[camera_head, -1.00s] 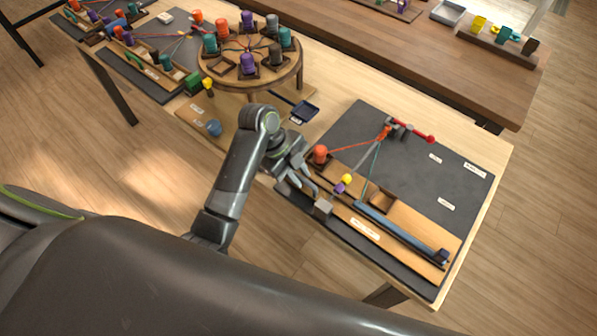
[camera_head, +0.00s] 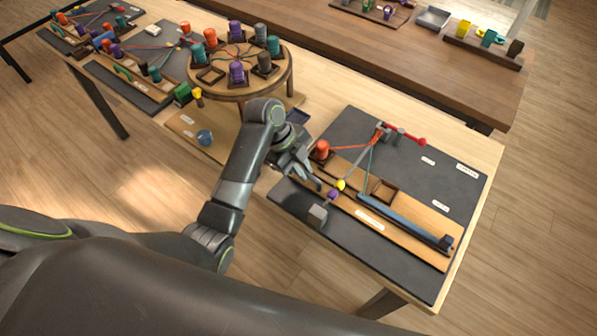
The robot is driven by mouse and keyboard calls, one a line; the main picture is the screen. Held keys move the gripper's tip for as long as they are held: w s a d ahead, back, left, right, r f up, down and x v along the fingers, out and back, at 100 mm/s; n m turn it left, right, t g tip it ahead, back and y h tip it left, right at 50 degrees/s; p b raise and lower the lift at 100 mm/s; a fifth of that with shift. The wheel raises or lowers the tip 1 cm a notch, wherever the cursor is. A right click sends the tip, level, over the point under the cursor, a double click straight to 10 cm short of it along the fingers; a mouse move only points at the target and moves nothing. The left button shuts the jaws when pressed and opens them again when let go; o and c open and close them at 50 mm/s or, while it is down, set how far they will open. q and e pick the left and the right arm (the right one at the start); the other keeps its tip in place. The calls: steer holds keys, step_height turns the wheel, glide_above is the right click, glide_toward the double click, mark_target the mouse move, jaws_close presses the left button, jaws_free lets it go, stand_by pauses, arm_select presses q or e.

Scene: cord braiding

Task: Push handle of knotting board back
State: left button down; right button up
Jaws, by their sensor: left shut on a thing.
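The knotting board (camera_head: 405,285) is a dark slab with a wooden strip, lying near the front edge of the table. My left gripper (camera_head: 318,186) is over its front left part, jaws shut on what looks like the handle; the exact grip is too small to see. A grey block (camera_head: 318,212) sits just in front of the fingertips. A yellow piece (camera_head: 341,185) and a purple piece (camera_head: 333,195) lie to the right of the fingertips. A blue bar (camera_head: 405,220) lies along the wooden strip. My right gripper is out of view.
A red bobbin (camera_head: 322,149) stands behind the gripper. Cords run to a grey and red post (camera_head: 383,130) at the board's back. A round stand with bobbins (camera_head: 240,92) is behind my arm.

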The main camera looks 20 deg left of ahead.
arm_select(q)
steer(key=shift+w+r, duration=0.1)
steer(key=shift+w, duration=0.05)
steer(key=c, duration=1.5)
jaws_free()
steer(key=shift+w+d, duration=0.1)
steer(key=shift+w, duration=0.05)
steer(key=shift+o, duration=0.2)
steer(key=shift+r, duration=0.1)
steer(key=p+v, duration=0.6)
steer(key=v, duration=1.1)
steer(key=shift+p, duration=0.4)
